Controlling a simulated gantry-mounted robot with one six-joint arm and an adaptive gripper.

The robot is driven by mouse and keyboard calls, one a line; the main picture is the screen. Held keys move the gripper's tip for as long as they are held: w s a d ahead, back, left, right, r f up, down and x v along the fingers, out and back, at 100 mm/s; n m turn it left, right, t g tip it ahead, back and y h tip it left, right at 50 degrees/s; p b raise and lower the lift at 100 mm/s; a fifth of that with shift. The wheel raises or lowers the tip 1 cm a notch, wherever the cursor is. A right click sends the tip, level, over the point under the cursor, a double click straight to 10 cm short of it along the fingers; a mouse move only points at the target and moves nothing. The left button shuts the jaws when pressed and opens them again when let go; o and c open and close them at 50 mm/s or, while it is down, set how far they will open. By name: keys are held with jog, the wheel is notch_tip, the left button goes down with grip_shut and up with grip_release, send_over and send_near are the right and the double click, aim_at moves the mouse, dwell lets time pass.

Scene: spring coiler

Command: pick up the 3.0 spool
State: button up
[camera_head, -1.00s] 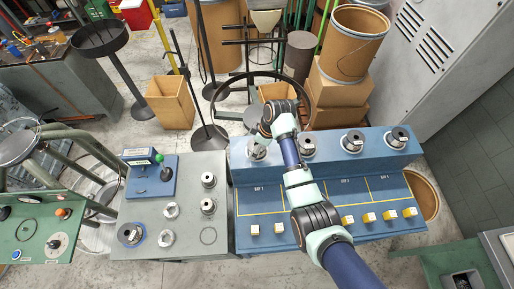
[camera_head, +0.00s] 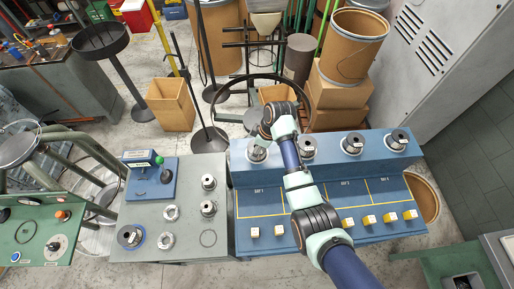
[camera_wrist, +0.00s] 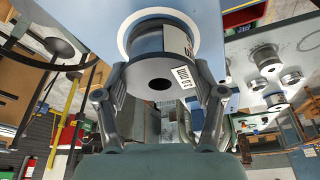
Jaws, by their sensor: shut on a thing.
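The 3.0 spool (camera_wrist: 160,78) is a grey flanged spool with a white label reading 3.0, upside down in the wrist view. My gripper (camera_wrist: 160,88) has a finger on each side of it and is shut on it. The spool is at a white ring on the blue rack; I cannot tell whether it touches the rack. In the head view the spool (camera_head: 257,153) shows at the left end of the blue rack's raised shelf, partly hidden by my gripper (camera_head: 263,141).
Three more spools (camera_head: 307,147) stand along the blue rack (camera_head: 330,165) to the right. Several white and yellow blocks (camera_head: 368,219) lie on its lower front. A grey bench (camera_head: 185,240) with several spools and rings stands left. Cardboard boxes and drums (camera_head: 340,100) stand behind.

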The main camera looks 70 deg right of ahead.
notch_tip(320, 180, up, 20)
jog(key=p, duration=0.6)
